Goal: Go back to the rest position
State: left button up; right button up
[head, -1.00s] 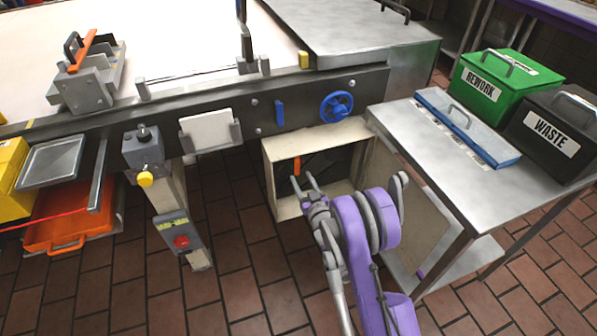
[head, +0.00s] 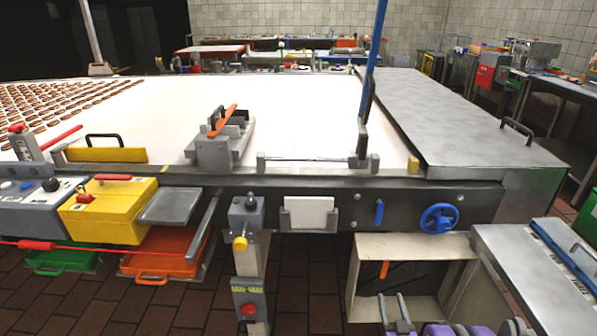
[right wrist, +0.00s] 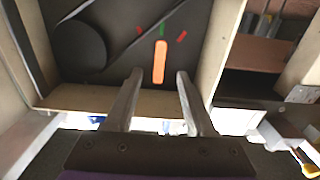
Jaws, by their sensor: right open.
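My right gripper (head: 393,310) shows at the bottom edge of the head view, in front of an open cream box under the machine. In the right wrist view the right gripper (right wrist: 160,76) has its two grey fingers apart with nothing between them. Beyond the fingertips is an orange lever (right wrist: 159,62) on a dark panel inside the box, with small green and red marks around its top. The lever (head: 384,269) also shows in the head view. The fingers look clear of it. Most of my right arm is below the picture. My left gripper is not in view.
The cream box (head: 355,292) has walls close around the gripper. Above it are a blue handwheel (head: 440,218) and the machine's dark front rail (head: 330,190). A metal side table (head: 500,252) stands at the right. Tiled floor (head: 300,300) is clear left of the box.

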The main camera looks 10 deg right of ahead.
jog(key=s+a+r+g, duration=0.5)
jog(key=a+r+g, duration=0.1)
jog(key=a+r, duration=0.15)
jog(key=s+a+n+g+y, duration=0.15)
jog(key=s+a, duration=0.25)
jog(key=s, duration=0.4)
jog(key=s+a+g+y, duration=0.1)
jog(key=s+a+g, duration=0.2)
jog(key=s+a, duration=0.35)
jog(key=s+a+n+g+y, duration=0.1)
jog(key=s+a+g+y, duration=0.15)
jog(key=s, duration=0.75)
pick_arm(q)
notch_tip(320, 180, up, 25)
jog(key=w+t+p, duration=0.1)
jog(key=p, duration=2.1)
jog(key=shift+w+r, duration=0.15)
pick_arm(e)
notch_tip(320, 180, up, 25)
jog(key=w+t, duration=0.1)
jog(key=w, duration=0.1)
jog(key=shift+f+h, duration=0.2)
jog(key=shift+h, duration=0.1)
jog(key=shift+a, duration=0.15)
jog(key=shift+c, duration=0.4)
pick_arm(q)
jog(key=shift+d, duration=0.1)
pick_arm(e)
jog(key=shift+s, duration=0.1)
